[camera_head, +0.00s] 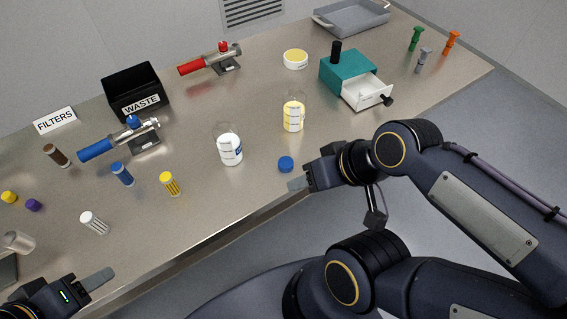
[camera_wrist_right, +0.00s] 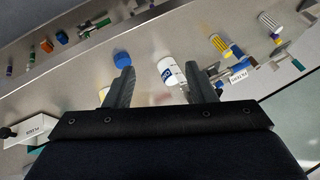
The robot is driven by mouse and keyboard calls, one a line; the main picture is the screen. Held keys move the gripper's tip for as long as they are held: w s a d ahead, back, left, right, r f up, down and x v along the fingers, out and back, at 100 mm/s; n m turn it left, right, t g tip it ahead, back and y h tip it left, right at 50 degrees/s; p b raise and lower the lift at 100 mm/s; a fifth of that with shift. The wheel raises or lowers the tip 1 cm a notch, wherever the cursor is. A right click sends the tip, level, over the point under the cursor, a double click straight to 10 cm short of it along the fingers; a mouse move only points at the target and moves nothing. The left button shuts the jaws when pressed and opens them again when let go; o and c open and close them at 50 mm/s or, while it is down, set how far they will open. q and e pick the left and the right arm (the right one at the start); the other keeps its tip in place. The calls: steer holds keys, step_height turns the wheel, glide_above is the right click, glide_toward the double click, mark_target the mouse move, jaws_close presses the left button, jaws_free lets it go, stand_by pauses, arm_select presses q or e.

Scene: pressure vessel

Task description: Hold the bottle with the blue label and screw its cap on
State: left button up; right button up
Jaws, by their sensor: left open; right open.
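The bottle with the blue label (camera_head: 230,150) stands upright near the table's front edge, with no cap on its clear top. A loose blue cap (camera_head: 286,164) lies on the table to its right. My right gripper (camera_head: 303,181) is open and empty at the table edge, just right of the cap. In the right wrist view, the cap (camera_wrist_right: 121,59) shows by the left fingertip, and the labelled bottle (camera_wrist_right: 170,72) shows between the open fingers (camera_wrist_right: 159,70), farther off. My left gripper (camera_head: 98,280) is at the lower left, open and empty, away from the bottle.
A teal box (camera_head: 345,70) with an open drawer is at the back right. Several small cylinders, including a yellow one (camera_head: 169,184), stand or lie at left. Metal fittings and a black waste bin (camera_head: 135,85) are farther back.

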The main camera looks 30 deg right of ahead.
arm_select(q)
steer(key=shift+f, duration=0.3)
arm_select(e)
steer(key=shift+o, duration=0.8)
steer(key=shift+w+d+f+n, duration=0.15)
steer(key=shift+w+n, duration=0.25)
steer(key=shift+n, duration=0.4)
steer(key=n+g+h+b, duration=0.4)
steer(key=n+g+b, duration=0.1)
steer(key=n, duration=1.9)
glide_above(288, 161)
steer(key=f, duration=0.9)
steer(key=shift+s, duration=0.25)
arm_select(q)
step_height(288, 161, down, 5)
steer(key=shift+r, duration=0.1)
arm_select(e)
steer(key=shift+w+f+n+g, duration=0.2)
steer(key=shift+n+g, duration=0.1)
steer(key=shift+n, duration=0.1)
steer(key=shift+f, duration=1.35)
